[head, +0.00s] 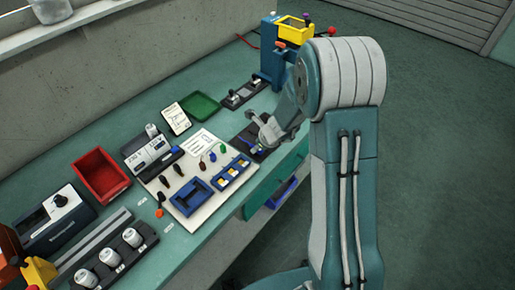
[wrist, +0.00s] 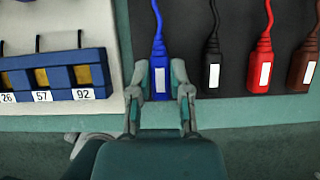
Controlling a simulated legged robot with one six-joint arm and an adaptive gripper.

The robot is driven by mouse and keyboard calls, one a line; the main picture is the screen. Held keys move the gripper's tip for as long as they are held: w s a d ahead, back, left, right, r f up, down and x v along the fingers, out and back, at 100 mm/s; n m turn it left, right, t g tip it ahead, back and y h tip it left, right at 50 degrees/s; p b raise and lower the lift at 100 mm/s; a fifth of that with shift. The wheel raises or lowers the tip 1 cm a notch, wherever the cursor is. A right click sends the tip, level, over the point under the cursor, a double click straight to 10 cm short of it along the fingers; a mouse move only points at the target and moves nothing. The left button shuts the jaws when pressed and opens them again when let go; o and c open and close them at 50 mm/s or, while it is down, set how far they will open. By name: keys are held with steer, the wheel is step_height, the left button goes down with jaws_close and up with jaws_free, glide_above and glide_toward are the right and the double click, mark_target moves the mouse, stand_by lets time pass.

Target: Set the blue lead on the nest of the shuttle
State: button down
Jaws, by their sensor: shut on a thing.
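The blue lead (wrist: 158,48) lies at the left end of a dark mat in the wrist view, with a white label on its plug. My gripper (wrist: 160,95) is shut on its plug end, one finger on each side. In the head view my gripper (head: 265,130) is over the dark mat at the bench's right part. I cannot tell for sure which thing is the shuttle or its nest. A blue frame (head: 190,197) sits on a white board, beside a blue holder (head: 231,172) with yellow slots.
Black (wrist: 212,58), red (wrist: 262,60) and brown (wrist: 304,62) leads lie right of the blue one. A red bin (head: 100,176), a green tray (head: 199,106) and a white card (head: 175,118) stand on the bench. A blue post machine (head: 270,62) stands at the far end.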

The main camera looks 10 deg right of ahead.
steer(key=shift+r, duration=2.55)
